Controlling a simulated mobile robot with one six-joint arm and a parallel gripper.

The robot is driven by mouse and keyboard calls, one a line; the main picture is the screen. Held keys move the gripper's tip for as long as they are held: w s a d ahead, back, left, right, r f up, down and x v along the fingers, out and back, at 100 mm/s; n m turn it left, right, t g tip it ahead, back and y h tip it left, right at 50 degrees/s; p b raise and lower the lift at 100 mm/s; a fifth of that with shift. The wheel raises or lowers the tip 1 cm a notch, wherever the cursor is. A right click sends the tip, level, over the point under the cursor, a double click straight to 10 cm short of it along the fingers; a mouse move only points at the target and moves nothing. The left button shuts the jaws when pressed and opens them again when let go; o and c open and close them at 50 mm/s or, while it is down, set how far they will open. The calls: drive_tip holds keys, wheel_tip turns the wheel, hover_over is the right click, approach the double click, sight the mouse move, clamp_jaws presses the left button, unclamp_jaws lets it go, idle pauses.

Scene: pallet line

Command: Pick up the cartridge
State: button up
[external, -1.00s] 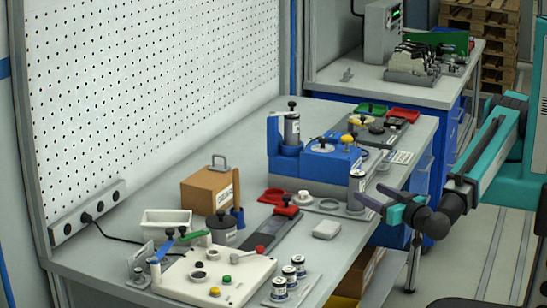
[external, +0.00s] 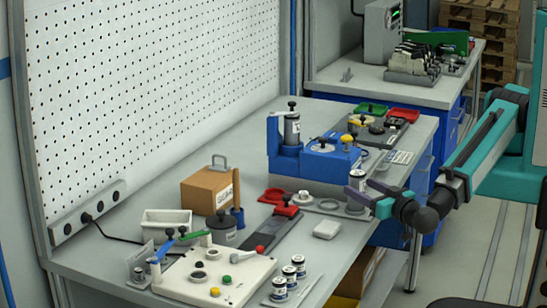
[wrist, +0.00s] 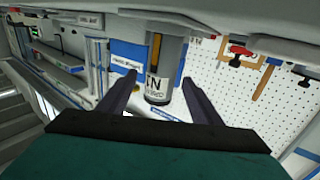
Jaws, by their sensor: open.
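A small grey cylinder with a white label, apparently the cartridge (external: 356,176), stands upright at the right end of the blue fixture (external: 320,162), near the bench's front edge. In the wrist view the labelled cylinder (wrist: 160,82) appears between my two fingers. My gripper (external: 366,198) is open and empty, just in front of the cylinder at the bench edge. In the wrist view my gripper (wrist: 158,77) has its fingers spread on either side of it, with gaps visible. Its lower part is partly hidden by a finger in the external view.
A similar cylinder (external: 292,128) stands in the blue fixture's left part. Several small labelled jars (external: 289,272) stand at the front. A ring (external: 329,204) and a light grey block (external: 327,229) lie on the bench nearby. A cardboard box (external: 207,190) stands further back.

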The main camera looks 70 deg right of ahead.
sight(362, 187)
drive_tip(key=shift+p+x, duration=0.7)
drive_tip(key=shift+x, duration=0.9)
drive_tip(key=c, duration=1.3)
